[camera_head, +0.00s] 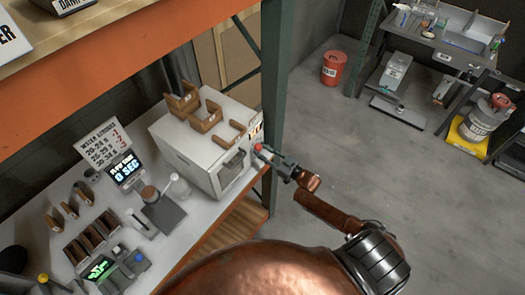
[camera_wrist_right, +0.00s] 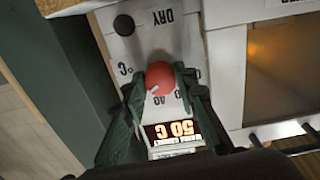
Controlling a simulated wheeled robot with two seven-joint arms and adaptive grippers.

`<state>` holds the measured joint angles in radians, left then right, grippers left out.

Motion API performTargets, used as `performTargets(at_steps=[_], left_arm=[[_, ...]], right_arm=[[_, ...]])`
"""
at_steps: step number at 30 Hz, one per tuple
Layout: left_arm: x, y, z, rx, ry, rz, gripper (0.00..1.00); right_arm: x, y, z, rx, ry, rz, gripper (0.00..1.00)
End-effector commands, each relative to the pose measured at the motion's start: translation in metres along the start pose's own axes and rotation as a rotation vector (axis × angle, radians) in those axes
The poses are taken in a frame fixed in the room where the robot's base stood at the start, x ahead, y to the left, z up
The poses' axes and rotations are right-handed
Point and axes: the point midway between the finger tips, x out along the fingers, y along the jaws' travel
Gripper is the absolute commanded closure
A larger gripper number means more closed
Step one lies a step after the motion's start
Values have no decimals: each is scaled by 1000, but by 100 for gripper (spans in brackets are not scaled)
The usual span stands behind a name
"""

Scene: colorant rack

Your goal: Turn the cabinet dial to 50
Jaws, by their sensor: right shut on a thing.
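The cabinet (camera_head: 190,150) is a white box on the shelf, with a dark handle on its front. Its red round dial (camera_head: 258,147) is on the front at the right side. In the right wrist view the dial (camera_wrist_right: 160,77) has a white pointer mark and printed numbers around it, partly hidden by my fingers. My right gripper (camera_head: 272,158) is shut on the dial, with one finger on each side in the wrist view (camera_wrist_right: 158,88). An orange display (camera_wrist_right: 173,131) below it in the picture appears to show 50 with a C. My left gripper is not in view.
A black knob (camera_wrist_right: 124,24) is near the dial, beside a DRY label. Wooden holders (camera_head: 200,120) stand on the cabinet. A timer display (camera_head: 125,170) and small items share the shelf top. A green post (camera_head: 275,80) rises close to my gripper. Open floor lies to the right.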

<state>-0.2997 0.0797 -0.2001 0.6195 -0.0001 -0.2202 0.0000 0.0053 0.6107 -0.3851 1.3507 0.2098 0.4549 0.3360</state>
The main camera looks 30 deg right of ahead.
Motion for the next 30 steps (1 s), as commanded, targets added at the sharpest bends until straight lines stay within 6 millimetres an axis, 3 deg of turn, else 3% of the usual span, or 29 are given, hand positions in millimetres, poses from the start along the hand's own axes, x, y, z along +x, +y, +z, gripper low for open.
performTargets(at_steps=[7, 8, 15, 24, 30], left_arm=[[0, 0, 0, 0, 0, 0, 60], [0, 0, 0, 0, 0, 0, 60], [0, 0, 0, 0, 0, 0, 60], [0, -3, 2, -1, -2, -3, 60], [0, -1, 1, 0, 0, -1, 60]], right_arm=[[0, 1, -1, 1, 2, 1, 98], [0, 1, -1, 1, 2, 1, 71], [0, 0, -1, 0, 2, 0, 56], [-2, 0, 0, -1, 1, 1, 56], [-29, 1, 1, -1, -3, 1, 56]])
